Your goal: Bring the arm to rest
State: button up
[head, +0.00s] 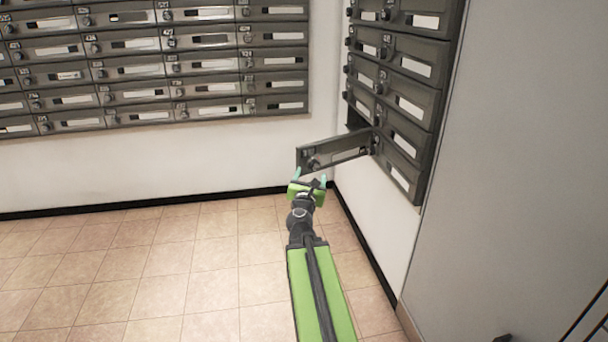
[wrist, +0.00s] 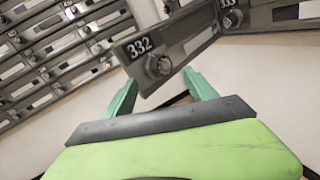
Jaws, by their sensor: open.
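My green arm reaches out from the bottom of the head view toward the right-hand wall. My gripper (head: 311,179) is open, its two teal fingers apart, and it also shows in the wrist view (wrist: 160,95). The open mailbox door (head: 335,152) stands out from the right bank, just beyond the fingertips. In the wrist view this door (wrist: 185,45) carries the number 332 and a round lock knob (wrist: 158,66). The door's lower corner lies near or between the fingers in that view; I cannot tell whether they touch. Nothing is held.
A right bank of grey mailboxes (head: 410,62) hangs on the right wall. A larger bank (head: 130,65) covers the back wall at left. A tall grey panel (head: 510,150) stands at right. The tiled floor (head: 150,270) is clear at left.

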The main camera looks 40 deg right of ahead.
jog(key=w+a+r+m+y+p, duration=0.25)
jog(key=w+a+p, duration=0.25)
jog(key=a, duration=0.6)
jog(key=w+a+r+m+y+p, duration=0.25)
jog(key=w+a+p, duration=0.3)
jog(key=a, duration=0.65)
jog(key=s+a+f+m+g+y+p, duration=0.1)
jog(key=s+a+f+m+g+y, duration=0.25)
jog(key=s+a+f+m, duration=0.35)
jog(key=s+a+f+m+g+y+p, duration=0.1)
jog(key=s+a+f+m+g+y, duration=0.15)
jog(key=s+a+m+g, duration=0.4)
jog(key=s+a+f+m+g+y+p, duration=0.1)
jog(key=s+a+f+m+y, duration=0.35)
jog(key=a, duration=0.55)
notch_tip(320, 180, up, 37)
jog(key=m+h+p, duration=0.1)
jog(key=h+p, duration=0.1)
jog(key=p, duration=3.6)
jog(key=shift+d+g, duration=0.15)
jog(key=shift+g, duration=0.25)
jog(key=shift+f, duration=0.1)
